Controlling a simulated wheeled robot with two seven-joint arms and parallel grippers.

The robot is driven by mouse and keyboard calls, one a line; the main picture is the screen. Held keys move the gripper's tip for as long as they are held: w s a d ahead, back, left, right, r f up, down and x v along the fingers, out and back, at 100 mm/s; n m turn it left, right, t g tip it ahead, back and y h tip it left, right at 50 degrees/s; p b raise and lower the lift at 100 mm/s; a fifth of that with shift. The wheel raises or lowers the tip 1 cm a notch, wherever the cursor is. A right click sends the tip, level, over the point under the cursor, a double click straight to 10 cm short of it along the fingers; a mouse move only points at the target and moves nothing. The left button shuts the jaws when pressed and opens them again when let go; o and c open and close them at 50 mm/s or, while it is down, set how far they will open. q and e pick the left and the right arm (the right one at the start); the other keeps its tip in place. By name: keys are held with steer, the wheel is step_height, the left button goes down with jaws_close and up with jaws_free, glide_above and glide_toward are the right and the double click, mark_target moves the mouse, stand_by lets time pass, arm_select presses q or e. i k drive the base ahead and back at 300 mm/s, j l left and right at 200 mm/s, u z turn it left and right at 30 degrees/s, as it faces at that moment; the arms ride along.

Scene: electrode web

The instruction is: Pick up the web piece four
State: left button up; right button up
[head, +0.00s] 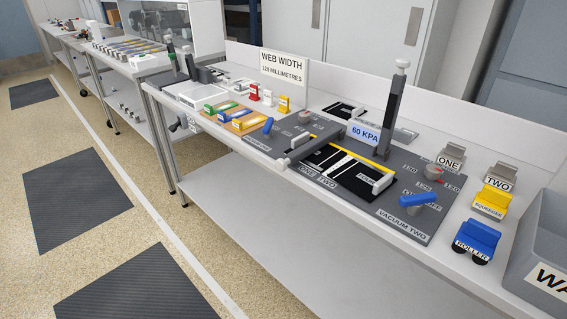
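No label reading "four" can be made out, so I cannot tell which item is web piece four. Black web-like strips (359,183) lie on the grey vacuum plate (405,222) at the middle right, with a yellow bar (362,158) behind them and white lines between them. Neither of my grippers shows in the head view.
Blue handle (418,200), tall dark lever (393,112) and 60 KPA sign (365,134) rise from the bench. Yellow squeegee (491,199), blue roller (477,238), stands ONE (450,157) and TWO (499,178), and a grey bin (541,240) fill the right. Floor at left is open.

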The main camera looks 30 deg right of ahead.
mark_target(367, 182)
steer(key=z, duration=1.5)
